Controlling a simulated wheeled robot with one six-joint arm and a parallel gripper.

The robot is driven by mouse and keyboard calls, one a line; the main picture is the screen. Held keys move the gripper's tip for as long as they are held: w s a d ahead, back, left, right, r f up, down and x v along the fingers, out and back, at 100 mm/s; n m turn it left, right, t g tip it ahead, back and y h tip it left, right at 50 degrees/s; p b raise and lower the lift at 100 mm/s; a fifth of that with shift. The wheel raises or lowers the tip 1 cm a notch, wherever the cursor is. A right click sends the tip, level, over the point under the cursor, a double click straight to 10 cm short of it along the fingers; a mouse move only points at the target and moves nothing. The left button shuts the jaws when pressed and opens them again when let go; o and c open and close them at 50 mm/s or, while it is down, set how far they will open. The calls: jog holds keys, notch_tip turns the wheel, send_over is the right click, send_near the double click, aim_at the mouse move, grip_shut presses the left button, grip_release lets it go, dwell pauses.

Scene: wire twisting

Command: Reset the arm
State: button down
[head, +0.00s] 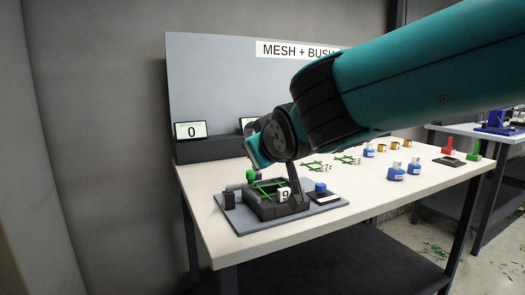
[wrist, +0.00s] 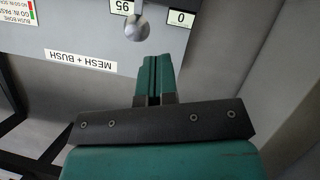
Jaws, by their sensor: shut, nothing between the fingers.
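My arm (head: 430,75) reaches in from the upper right of the head view, over the white table (head: 235,215). My gripper (wrist: 157,72) shows in the wrist view with its teal fingers together and nothing between them. It points toward the grey panel labelled MESH + BUSH (wrist: 80,59), which appears upside down there. In the head view the fingertips are hard to make out behind my wrist.
Blue bottles (head: 396,173) and brass cups (head: 394,146) stand further right. A display (head: 190,131) reads 0.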

jog(key=s+d+f+g, duration=0.4)
jog(key=s+d, duration=0.1)
jog(key=s, duration=0.5)
jog(key=s+d+f+m+g, duration=0.1)
jog(key=s+d+f+g, duration=0.35)
jog(key=s, duration=0.45)
jog(key=s+d+f+g, duration=0.4)
jog(key=s+d, duration=0.2)
jog(key=s, duration=0.4)
notch_tip(320, 180, up, 15)
jog(key=p, duration=1.5)
